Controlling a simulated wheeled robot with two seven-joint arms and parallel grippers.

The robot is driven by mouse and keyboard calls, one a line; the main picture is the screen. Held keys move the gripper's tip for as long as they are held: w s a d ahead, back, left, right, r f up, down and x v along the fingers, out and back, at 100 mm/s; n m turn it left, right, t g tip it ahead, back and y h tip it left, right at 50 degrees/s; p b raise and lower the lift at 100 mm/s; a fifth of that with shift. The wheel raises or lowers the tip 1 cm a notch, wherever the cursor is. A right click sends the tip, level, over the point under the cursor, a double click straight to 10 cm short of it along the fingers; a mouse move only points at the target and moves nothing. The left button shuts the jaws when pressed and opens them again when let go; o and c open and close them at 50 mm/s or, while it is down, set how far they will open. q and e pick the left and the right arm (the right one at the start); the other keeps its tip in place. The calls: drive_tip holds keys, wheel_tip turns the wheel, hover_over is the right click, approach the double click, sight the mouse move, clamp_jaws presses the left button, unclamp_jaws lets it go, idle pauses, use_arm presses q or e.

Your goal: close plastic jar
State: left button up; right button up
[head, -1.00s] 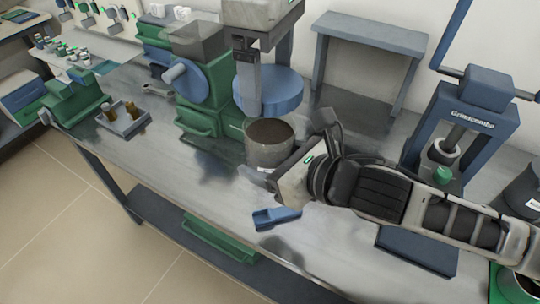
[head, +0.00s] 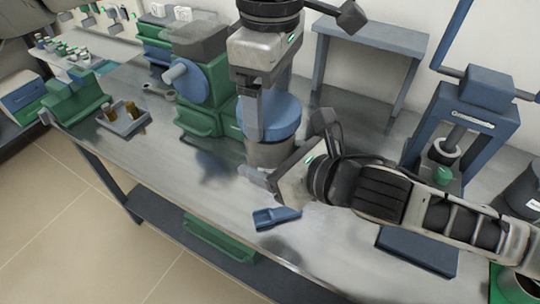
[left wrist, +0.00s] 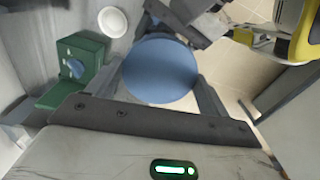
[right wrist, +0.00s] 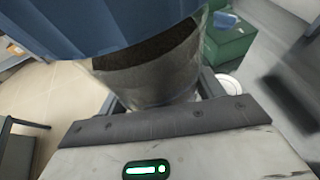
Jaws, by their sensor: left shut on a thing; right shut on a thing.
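The jar (head: 270,155) is clear plastic with dark grainy contents; it stands upright on the grey bench. My right gripper (head: 262,176) is shut on the jar's side from the right. My left gripper (head: 266,122) comes down from above, shut on the round blue lid (head: 277,116). The lid is over the jar and hides its mouth in the head view. In the right wrist view the ribbed lid (right wrist: 105,25) looks tilted against the jar (right wrist: 165,85), and dark contents show below its edge. In the left wrist view the lid (left wrist: 160,70) lies between the fingers.
A blue scoop (head: 276,217) lies in front of the jar near the bench edge. A green machine with a blue wheel (head: 202,82) stands to the left. A blue press (head: 478,115) stands to the right, and a blue-grey stand (head: 370,36) is behind.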

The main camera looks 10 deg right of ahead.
sight(270, 150)
use_arm(q)
drive_tip(key=shift+d+r, duration=0.1)
use_arm(e)
drive_tip(key=shift+r, duration=0.1)
idle(0.5)
use_arm(q)
drive_tip(key=shift+f, duration=0.95)
drive_tip(key=shift+f, duration=0.55)
use_arm(e)
drive_tip(key=c, duration=0.5)
use_arm(q)
drive_tip(key=m, duration=0.7)
drive_tip(key=shift+m, duration=0.3)
drive_tip(key=m, duration=0.6)
